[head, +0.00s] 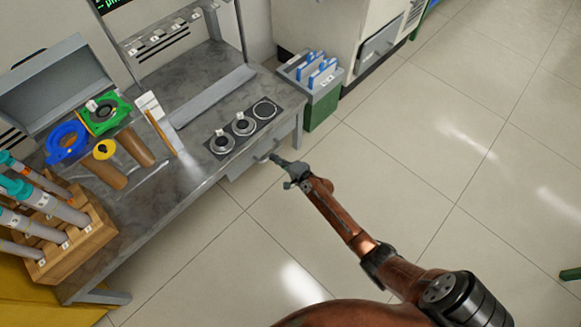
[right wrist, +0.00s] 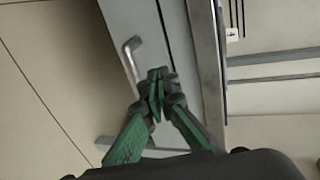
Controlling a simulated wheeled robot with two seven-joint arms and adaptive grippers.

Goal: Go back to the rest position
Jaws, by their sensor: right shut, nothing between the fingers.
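My right gripper (head: 281,163) is at the front of the grey workbench, close to a drawer under its right end. It is shut and empty. In the right wrist view its fingertips (right wrist: 158,82) are together beside the bar handle (right wrist: 131,62) of the drawer (right wrist: 150,22). I cannot tell whether they touch the handle. The drawer looks closed or nearly so. My right arm reaches in from the lower right over the open floor. My left gripper is not in view.
The workbench (head: 215,104) carries a wooden rack (head: 75,245) with several rods, a blue ring (head: 67,143), a green fixture (head: 104,112) and a dark plate with round seats (head: 243,127). A green bin (head: 322,101) with blue items stands beyond its right end.

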